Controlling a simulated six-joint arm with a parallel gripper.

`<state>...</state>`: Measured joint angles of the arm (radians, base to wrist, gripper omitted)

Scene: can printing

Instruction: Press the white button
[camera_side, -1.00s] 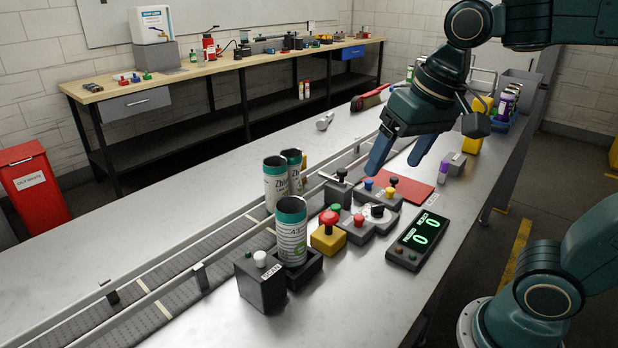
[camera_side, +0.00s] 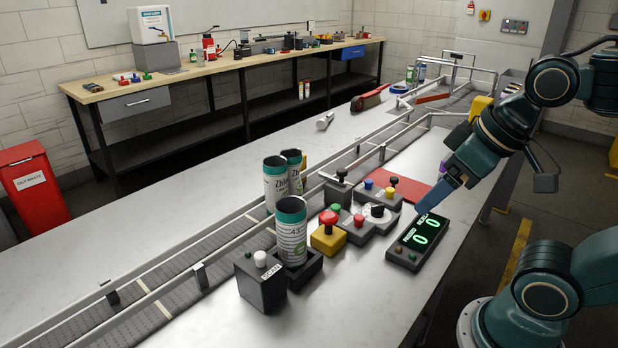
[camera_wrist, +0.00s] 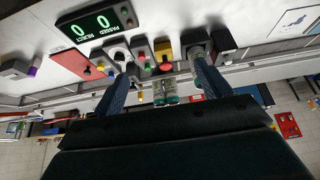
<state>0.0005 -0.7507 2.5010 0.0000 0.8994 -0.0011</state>
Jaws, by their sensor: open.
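The white button (camera_side: 260,259) is a small round knob on top of a dark box labelled SCAN (camera_side: 262,285), at the front of the conveyor in the side view. The box shows at the upper right in the wrist view (camera_wrist: 222,42); I cannot make out its button there. My gripper (camera_side: 432,198) hangs above the bench near the display, well to the right of and farther back than the white button. Its two blue fingers are spread and empty in the wrist view (camera_wrist: 161,62).
A labelled can (camera_side: 292,240) stands in a dark holder beside the SCAN box. A yellow box with a red mushroom button (camera_side: 328,232) and several coloured buttons stand between it and the PASSED/REJECT display (camera_side: 418,242). More cans (camera_side: 275,185) stand on the conveyor (camera_side: 215,245).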

